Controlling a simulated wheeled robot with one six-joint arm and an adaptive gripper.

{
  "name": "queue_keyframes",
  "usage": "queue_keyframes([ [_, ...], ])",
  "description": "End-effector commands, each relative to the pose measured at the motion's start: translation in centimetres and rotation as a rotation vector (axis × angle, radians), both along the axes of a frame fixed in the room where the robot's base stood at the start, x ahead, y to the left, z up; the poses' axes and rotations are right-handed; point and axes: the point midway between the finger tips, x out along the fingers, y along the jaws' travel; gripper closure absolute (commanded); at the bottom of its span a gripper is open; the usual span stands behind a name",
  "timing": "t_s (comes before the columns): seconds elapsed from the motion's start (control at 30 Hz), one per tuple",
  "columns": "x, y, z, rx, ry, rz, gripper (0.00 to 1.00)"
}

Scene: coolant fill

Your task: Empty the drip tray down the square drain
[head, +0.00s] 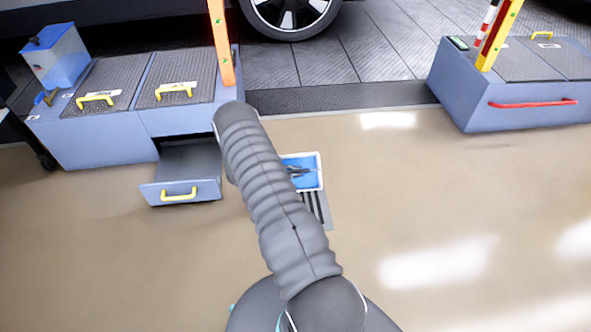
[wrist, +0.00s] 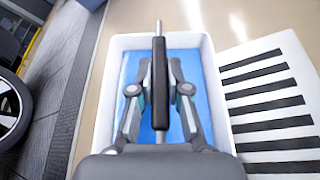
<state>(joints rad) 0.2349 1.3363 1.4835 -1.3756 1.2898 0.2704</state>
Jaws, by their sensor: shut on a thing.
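The drip tray (head: 320,160) is a white rectangular tray with blue liquid (head: 309,181) in it. It appears level, partly hidden by my arm in the head view. In the wrist view the tray (wrist: 208,70) fills the middle. My gripper (wrist: 159,75) is shut on the tray's black handle grip (wrist: 160,95), which sits on a metal rod running along the tray. The square drain (head: 316,209) is a pale plate with dark slots. The drain (wrist: 270,100) lies just right of the tray in the wrist view. I cannot tell the tray's height above the floor.
A blue-grey ramp block with an open drawer (head: 180,190) stands at the left. Another block with a red handle (head: 533,103) stands at the right. A car wheel (head: 290,12) is behind. The beige floor (head: 430,190) to the right is clear.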

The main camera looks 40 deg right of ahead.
Motion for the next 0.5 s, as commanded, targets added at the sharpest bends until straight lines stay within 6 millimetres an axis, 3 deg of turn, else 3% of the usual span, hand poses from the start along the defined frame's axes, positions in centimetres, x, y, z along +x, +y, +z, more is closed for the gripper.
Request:
queue_keyframes([
  [0.5,-1.07,0.66,0.32,-0.086,-0.137,0.001,1.00],
])
